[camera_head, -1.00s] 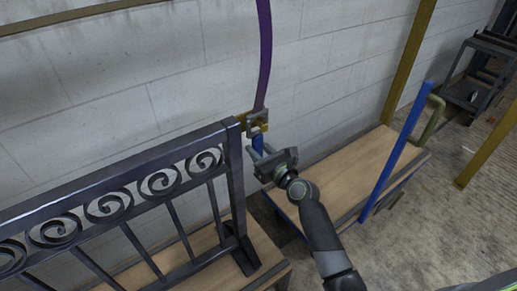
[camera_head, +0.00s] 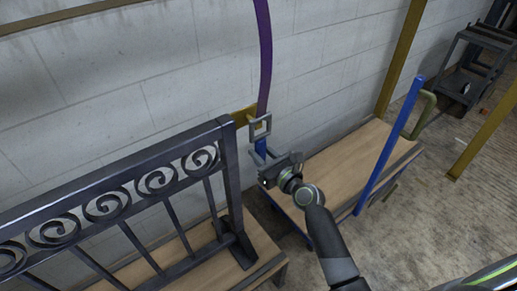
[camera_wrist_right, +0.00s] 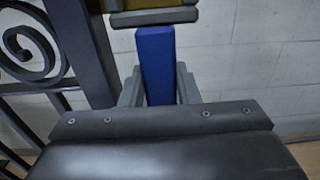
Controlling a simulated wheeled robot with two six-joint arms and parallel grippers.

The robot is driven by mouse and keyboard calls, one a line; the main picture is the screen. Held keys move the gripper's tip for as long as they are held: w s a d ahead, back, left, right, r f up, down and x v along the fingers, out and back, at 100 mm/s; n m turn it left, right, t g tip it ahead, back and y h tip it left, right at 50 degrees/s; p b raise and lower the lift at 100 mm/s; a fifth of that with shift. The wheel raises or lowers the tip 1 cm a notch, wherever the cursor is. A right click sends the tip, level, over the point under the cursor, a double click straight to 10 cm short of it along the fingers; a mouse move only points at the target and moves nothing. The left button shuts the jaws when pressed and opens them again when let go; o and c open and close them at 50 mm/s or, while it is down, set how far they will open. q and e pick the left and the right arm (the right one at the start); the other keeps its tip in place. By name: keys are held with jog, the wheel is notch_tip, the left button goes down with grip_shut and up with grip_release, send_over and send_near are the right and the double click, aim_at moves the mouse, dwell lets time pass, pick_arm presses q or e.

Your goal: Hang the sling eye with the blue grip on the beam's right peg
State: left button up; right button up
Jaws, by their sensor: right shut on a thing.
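The sling is a purple strap (camera_head: 265,60) hanging down to a grey square eye (camera_head: 260,127) with a blue grip (camera_head: 261,146) below it. My right gripper (camera_head: 263,156) is shut on the blue grip and holds it upright. The right wrist view shows the blue grip (camera_wrist_right: 157,65) between the fingers, with the eye's lower bar (camera_wrist_right: 153,17) above. An ochre beam end (camera_head: 243,116) sits beside and partly behind the eye. A small grey peg-like stub shows there, but I cannot tell whether the eye is around it. My left gripper is out of view.
A dark scroll gate (camera_head: 130,190) stands close on the left, its end post (camera_head: 230,165) near my gripper. A wood-topped cart (camera_head: 345,165) with a blue bar (camera_head: 388,150) is to the right. A dark step stand (camera_head: 475,70) is farther right.

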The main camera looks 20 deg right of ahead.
jog(key=shift+p+v, duration=0.35)
jog(key=shift+v, duration=1.2)
jog(key=shift+v, duration=2.55)
jog(key=shift+r, duration=0.1)
